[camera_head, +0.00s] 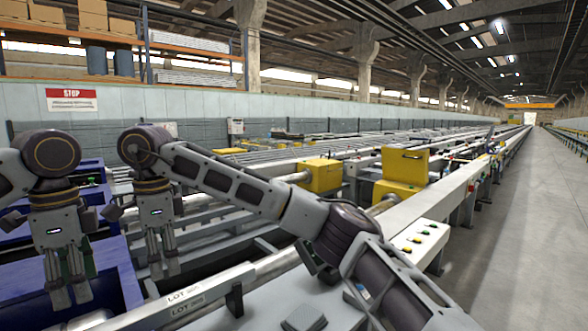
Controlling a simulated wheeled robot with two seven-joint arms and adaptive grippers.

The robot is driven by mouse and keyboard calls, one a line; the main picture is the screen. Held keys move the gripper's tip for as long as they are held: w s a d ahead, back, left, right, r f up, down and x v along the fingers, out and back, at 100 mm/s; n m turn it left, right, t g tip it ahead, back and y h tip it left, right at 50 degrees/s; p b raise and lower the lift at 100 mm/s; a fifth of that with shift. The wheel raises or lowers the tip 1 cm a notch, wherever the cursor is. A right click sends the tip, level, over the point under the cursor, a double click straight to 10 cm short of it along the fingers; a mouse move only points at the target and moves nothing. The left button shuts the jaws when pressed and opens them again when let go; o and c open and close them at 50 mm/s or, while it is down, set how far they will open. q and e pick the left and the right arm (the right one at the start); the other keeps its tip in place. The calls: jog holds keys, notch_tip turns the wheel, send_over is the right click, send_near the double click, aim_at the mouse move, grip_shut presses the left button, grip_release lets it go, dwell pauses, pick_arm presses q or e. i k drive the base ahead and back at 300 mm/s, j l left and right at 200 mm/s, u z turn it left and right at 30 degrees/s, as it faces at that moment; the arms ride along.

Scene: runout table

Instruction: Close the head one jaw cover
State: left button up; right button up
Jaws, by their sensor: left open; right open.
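A yellow box-like stretcher head (397,192) stands on the rail right of centre. A yellow cover (404,163) with a handle stands raised on it, so it looks open. A second yellow head (320,175) sits to its left and its top looks flat. I cannot tell from any label which is head one. My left gripper (68,285) is open and empty, pointing down at the far left. My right gripper (161,258) is open and empty, pointing down just right of it. Both are well away from the yellow heads and touch neither.
A long bar marked LOT (190,298) runs across the front. A panel with coloured buttons (418,240) lies right of my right arm. A blue machine (108,270) stands beside my grippers. The grey aisle floor (520,240) at right is clear.

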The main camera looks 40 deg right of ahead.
aim_at(406, 167)
jog(key=z, duration=1.95)
jog(key=k+l, duration=0.05)
